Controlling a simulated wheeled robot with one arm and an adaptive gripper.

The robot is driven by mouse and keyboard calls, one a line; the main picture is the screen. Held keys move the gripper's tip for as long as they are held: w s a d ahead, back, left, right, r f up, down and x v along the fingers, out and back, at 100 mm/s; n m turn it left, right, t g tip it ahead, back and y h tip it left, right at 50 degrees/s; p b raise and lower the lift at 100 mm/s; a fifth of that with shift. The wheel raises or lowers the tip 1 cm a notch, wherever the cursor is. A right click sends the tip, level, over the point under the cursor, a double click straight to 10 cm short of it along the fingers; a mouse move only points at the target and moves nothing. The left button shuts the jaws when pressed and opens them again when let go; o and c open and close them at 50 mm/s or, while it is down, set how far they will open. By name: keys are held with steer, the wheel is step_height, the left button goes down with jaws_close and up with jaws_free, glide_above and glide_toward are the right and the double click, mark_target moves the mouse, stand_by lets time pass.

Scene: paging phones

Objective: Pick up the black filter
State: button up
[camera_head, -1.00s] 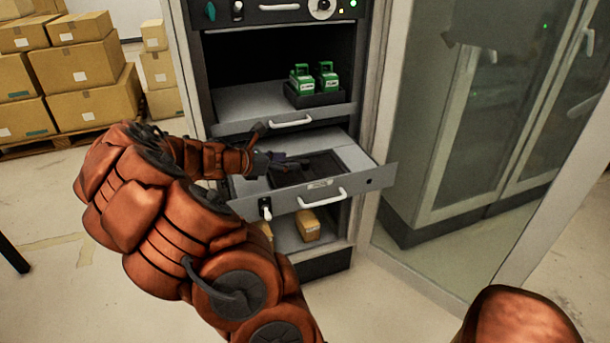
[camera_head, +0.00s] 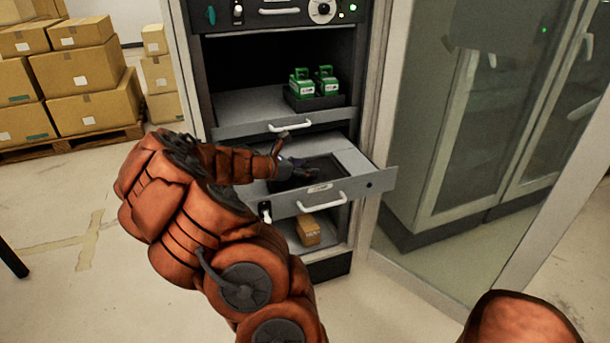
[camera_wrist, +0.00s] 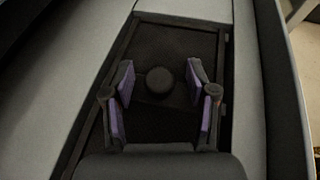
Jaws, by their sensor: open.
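The black filter (camera_wrist: 159,80) shows in the wrist view as a small dark round piece on a dark flat base. It lies in the black recess (camera_wrist: 180,38) of the open drawer (camera_head: 352,160). My gripper (camera_wrist: 160,90) is open over the recess, its purple-padded fingers apart on the left and right of the filter. I cannot tell whether they touch it. In the head view my gripper (camera_head: 300,170) reaches into the drawer, and the filter cannot be made out there.
A shelf above holds two green devices (camera_head: 313,82) in a black tray. A tan box (camera_head: 308,230) sits on the shelf below. The drawer's white handle (camera_head: 322,200) faces front. A glass-door cabinet (camera_head: 480,120) stands at right, and cardboard boxes (camera_head: 85,85) at left.

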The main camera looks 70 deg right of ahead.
steer(key=shift+c, duration=0.3)
jaws_close()
stand_by(0.3)
